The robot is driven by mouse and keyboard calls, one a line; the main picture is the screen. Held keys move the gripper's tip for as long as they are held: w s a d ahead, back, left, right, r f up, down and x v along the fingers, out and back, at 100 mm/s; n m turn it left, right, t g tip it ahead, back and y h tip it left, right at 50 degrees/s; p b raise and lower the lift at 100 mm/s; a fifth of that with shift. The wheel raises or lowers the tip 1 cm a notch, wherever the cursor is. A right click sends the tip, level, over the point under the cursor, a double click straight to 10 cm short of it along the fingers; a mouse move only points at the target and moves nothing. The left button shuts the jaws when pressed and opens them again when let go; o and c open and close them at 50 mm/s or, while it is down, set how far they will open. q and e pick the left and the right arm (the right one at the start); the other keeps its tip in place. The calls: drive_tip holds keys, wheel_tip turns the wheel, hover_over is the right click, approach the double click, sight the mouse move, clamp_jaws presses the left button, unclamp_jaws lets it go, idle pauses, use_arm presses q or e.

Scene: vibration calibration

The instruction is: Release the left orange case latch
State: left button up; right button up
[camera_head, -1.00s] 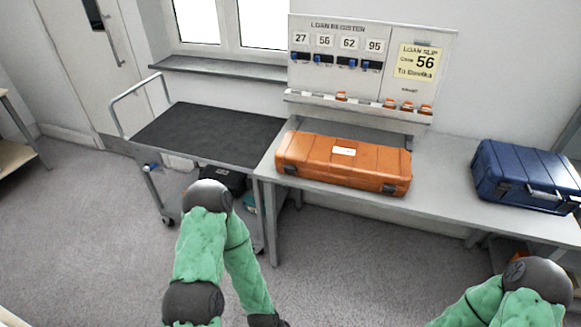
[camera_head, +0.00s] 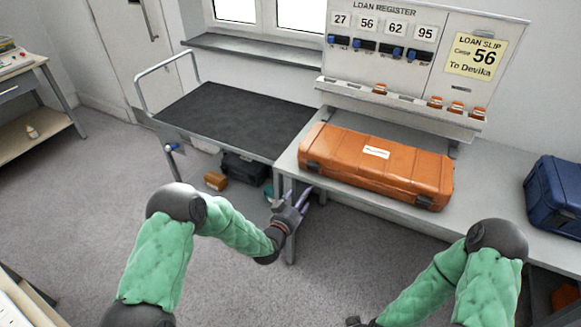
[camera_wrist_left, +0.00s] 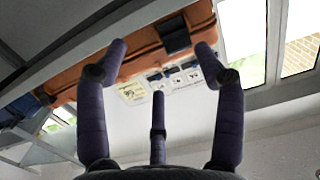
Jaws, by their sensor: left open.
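The orange case (camera_head: 375,167) lies shut on the grey table. Two dark latches show on its front: the left latch (camera_head: 312,167) and the right latch (camera_head: 424,202). My left gripper (camera_head: 293,206) is open and empty, below and in front of the table's left front corner, apart from the case. In the left wrist view, the gripper's purple fingers (camera_wrist_left: 160,52) are spread. Beyond them are the underside of the table and the case's orange front (camera_wrist_left: 130,58) with a black latch (camera_wrist_left: 174,36). Only my right forearm and dark wrist show at the bottom edge; its fingers are out of frame.
A cart (camera_head: 235,115) with a dark top stands left of the table (camera_head: 480,170). A blue case (camera_head: 556,196) lies at the table's right. The loan register board (camera_head: 420,60) stands behind the orange case. The floor in front is open.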

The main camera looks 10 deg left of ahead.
sight(312, 168)
use_arm(q)
drive_tip(key=shift+t, duration=0.5)
drive_tip(key=b+x, duration=0.1)
drive_tip(key=x, duration=0.2)
drive_tip(key=r+b+x, duration=0.1)
drive_tip(key=x, duration=0.3)
drive_tip(key=a+r+b+x, duration=0.1)
drive_tip(key=x, duration=0.2)
drive_tip(key=shift+w+r, duration=0.2)
drive_tip(key=shift+w, duration=0.2)
drive_tip(key=shift+w+d+r, duration=0.1)
drive_tip(key=shift+w+d, duration=0.1)
drive_tip(key=shift+w, duration=0.35)
use_arm(e)
drive_tip(key=shift+w+a+f, duration=0.1)
drive_tip(key=shift+w+f, duration=0.1)
drive_tip(key=shift+f, duration=0.7)
drive_tip(key=shift+w+a+f, duration=0.1)
drive_tip(key=shift+w+f, duration=0.05)
drive_tip(key=shift+f, duration=0.75)
use_arm(q)
drive_tip(key=c, duration=1.2)
drive_tip(key=shift+s+b, duration=0.1)
drive_tip(key=shift+b, duration=0.2)
drive_tip(key=shift+c, duration=0.3)
